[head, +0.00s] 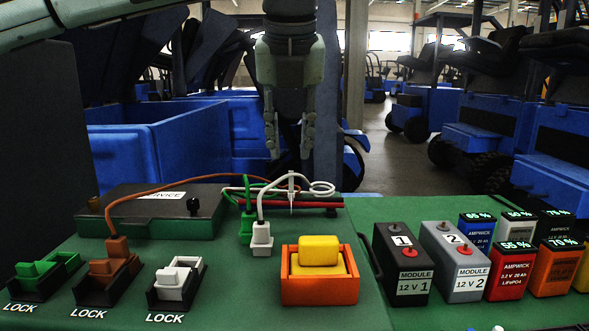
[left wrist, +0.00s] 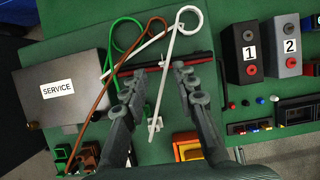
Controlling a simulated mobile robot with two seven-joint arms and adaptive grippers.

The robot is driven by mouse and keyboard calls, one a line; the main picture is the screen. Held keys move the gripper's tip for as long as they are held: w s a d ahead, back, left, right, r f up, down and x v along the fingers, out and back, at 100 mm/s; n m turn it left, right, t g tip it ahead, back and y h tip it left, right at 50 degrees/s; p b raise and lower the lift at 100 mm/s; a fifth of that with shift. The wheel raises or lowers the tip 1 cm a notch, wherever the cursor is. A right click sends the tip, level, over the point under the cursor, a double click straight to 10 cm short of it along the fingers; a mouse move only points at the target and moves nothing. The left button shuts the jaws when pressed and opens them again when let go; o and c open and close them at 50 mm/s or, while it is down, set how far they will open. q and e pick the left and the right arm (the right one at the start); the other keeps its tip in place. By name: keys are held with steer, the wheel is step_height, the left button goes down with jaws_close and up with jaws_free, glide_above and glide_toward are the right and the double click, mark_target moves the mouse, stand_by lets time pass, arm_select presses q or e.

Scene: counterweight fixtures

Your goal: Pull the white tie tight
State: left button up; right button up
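The white tie (head: 291,188) shows in the head view as a thin upright strip by the dark red bar, where a white cable (head: 322,188) makes a loop. In the left wrist view a long white strip (left wrist: 166,75) passes between my finger tips, with a white loop above it; I cannot tell exactly where tie and cable part. My left gripper (head: 290,150) points down above the tie in the head view, its fingers apart. The left wrist view shows the same gripper (left wrist: 160,75) open, with no finger clearly touching the strip. My right gripper is not in view.
A dark SERVICE box (head: 155,210) stands left on the green bench. Green and brown cables run near the tie. A white plug (head: 262,238), an orange tray with a yellow block (head: 320,288), LOCK holders (head: 178,283) and battery modules (head: 400,265) stand in front and to the right.

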mark_target(291, 172)
arm_select(q)
steer(key=x, duration=0.6)
steer(key=shift+d+f+p, duration=0.1)
steer(key=shift+f+p, duration=0.15)
steer(key=shift+p, duration=0.05)
